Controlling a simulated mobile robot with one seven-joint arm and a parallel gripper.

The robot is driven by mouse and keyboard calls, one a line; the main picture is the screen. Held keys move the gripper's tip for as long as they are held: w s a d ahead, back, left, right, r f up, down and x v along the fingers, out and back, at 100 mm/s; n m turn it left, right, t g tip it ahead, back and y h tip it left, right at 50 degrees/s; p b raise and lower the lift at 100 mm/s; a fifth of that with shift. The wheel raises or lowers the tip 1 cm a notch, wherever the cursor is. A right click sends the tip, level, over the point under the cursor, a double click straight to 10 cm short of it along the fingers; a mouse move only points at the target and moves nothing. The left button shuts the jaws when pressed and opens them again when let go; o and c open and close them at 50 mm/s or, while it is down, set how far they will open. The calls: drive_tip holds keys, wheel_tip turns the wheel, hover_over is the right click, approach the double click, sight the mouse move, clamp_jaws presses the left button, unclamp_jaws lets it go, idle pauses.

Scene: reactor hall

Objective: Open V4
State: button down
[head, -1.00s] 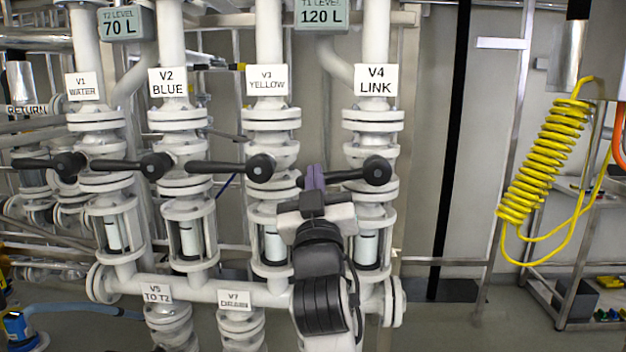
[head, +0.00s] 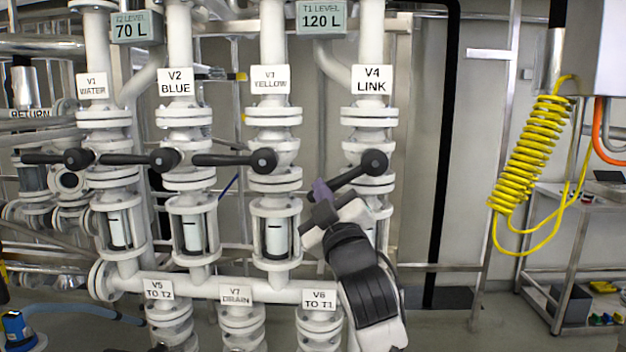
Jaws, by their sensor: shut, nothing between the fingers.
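The V4 LINK valve carries a white label (head: 372,80) on the rightmost white pipe. Its black lever (head: 350,175) runs from a round hub (head: 374,163) down and to the left, tilted below horizontal. My gripper (head: 320,190) is at the lever's free left end, with its purple fingertips shut and seeming to touch it. Nothing shows held between the fingers. My arm hides part of the sight glass below V4.
The levers of V1 (head: 72,159), V2 (head: 160,160) and V3 (head: 258,161) lie horizontal to the left. V3's hub is close left of my gripper. A yellow coiled hose (head: 530,155) hangs at the right. Displays read 70 L (head: 135,28) and 120 L (head: 321,17).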

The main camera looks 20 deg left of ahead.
drive_tip(key=w+d+f+n+g+b, duration=0.3)
drive_tip(key=d+f+n+g+b, duration=0.2)
drive_tip(key=d+n, duration=0.3)
drive_tip(key=shift+f+n, duration=0.15)
drive_tip(key=shift+n, duration=1.15)
drive_tip(key=shift+d, duration=0.1)
